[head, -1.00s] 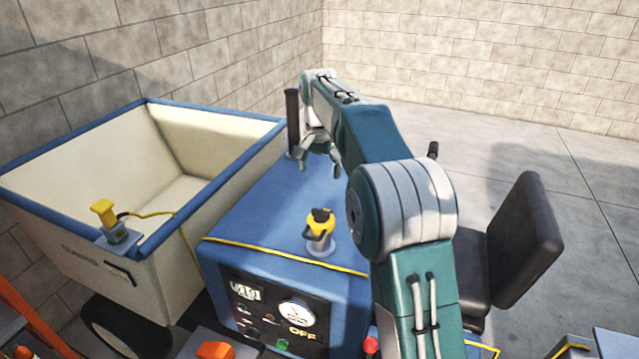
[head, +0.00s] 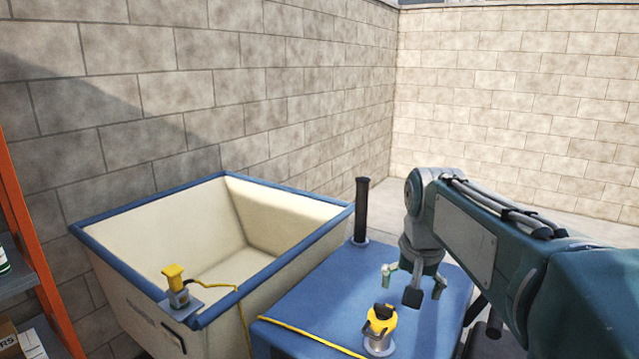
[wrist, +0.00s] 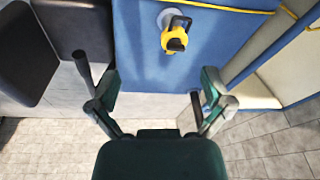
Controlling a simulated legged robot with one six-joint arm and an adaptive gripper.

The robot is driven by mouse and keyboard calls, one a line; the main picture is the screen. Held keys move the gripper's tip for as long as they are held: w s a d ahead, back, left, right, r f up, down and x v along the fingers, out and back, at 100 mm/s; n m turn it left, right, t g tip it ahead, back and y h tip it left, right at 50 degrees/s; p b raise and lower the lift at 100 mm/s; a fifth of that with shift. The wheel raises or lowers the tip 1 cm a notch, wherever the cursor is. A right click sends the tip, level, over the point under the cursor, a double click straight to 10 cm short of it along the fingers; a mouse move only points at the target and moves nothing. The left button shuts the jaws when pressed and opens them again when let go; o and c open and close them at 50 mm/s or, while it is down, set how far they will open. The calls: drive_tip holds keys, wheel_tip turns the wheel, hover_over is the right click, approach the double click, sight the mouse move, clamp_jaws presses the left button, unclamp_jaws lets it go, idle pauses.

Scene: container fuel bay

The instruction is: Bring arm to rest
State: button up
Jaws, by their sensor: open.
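My gripper (head: 413,286) hangs from my arm over the blue machine top (head: 311,310) in the head view. Its fingers are spread and nothing is between them. In the wrist view my gripper (wrist: 158,105) also shows open, with its fingers apart at left and right. A yellow and black cap (head: 380,320) on a grey neck stands on the blue top, a little in front of and left of my gripper in the head view. The cap also shows in the wrist view (wrist: 175,38), beyond the fingertips and apart from them.
A cream bin with a blue rim (head: 150,285) stands at the left, with a yellow-handled fitting (head: 175,280) and yellow cord on its edge. A black upright pipe (head: 361,210) rises from the blue top. An orange-framed shelf (head: 35,250) is at the far left. Block walls close the back.

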drive_tip(key=s+f+n+t, duration=0.1)
drive_tip(key=s+f, duration=0.2)
drive_tip(key=s, duration=0.7)
drive_tip(key=s+f+n+t, duration=0.2)
drive_tip(key=s+f, duration=0.2)
drive_tip(key=s, duration=0.6)
drive_tip(key=shift+f+n, duration=0.25)
drive_tip(key=shift+n, duration=0.05)
